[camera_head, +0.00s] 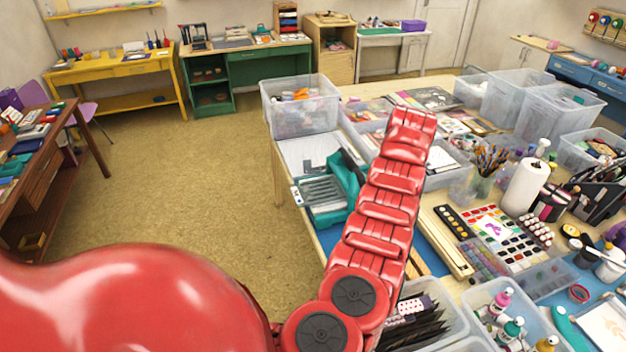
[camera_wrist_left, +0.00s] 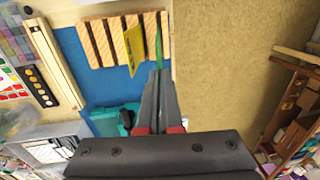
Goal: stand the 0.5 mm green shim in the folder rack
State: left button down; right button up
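In the left wrist view my left gripper (camera_wrist_left: 158,75) has its fingers close together on a thin green shim (camera_wrist_left: 159,48). The shim shows edge-on past the fingertips, at the right end of the wooden folder rack (camera_wrist_left: 103,42). The rack has several dark slots. I cannot tell whether the green shim is inside a slot or above it. A yellow shim (camera_wrist_left: 135,52) stands tilted in the rack just left of it. In the head view a red arm of mine hides the left gripper and most of the rack. My right gripper is not in view.
The rack lies on a blue mat (camera_wrist_left: 78,62) near the table edge. A teal device (camera_head: 343,183) stands on the table beside my arm. A long cream box (camera_head: 448,238) and a paint palette (camera_head: 512,255) lie to the right. Open floor (camera_head: 190,190) is at left.

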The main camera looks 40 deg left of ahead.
pick_arm(q)
jog(key=shift+f, duration=0.2)
jog(key=shift+s+a+f+b, duration=0.1)
jog(key=shift+s+f+b, duration=0.1)
jog(key=shift+f+b, duration=1.2)
jog(key=shift+s+a+f+b, duration=0.2)
jog(key=shift+f+b, duration=0.7)
jog(key=shift+f, duration=0.95)
jog(key=shift+s+a+f+b, duration=0.1)
jog(key=shift+s+f+b, duration=0.1)
jog(key=shift+f+b, duration=1.2)
jog(key=shift+f+p, duration=0.2)
jog(key=shift+p, duration=0.1)
jog(key=c, duration=1)
grip_release()
jog(key=shift+r, duration=0.1)
jog(key=shift+w+d+r+p, duration=0.15)
jog(key=shift+r+p, duration=0.5)
jog(key=shift+r, duration=0.55)
jog(key=shift+w+d+r+p, duration=0.1)
jog(key=shift+r+p, duration=0.5)
jog(key=shift+r, duration=0.6)
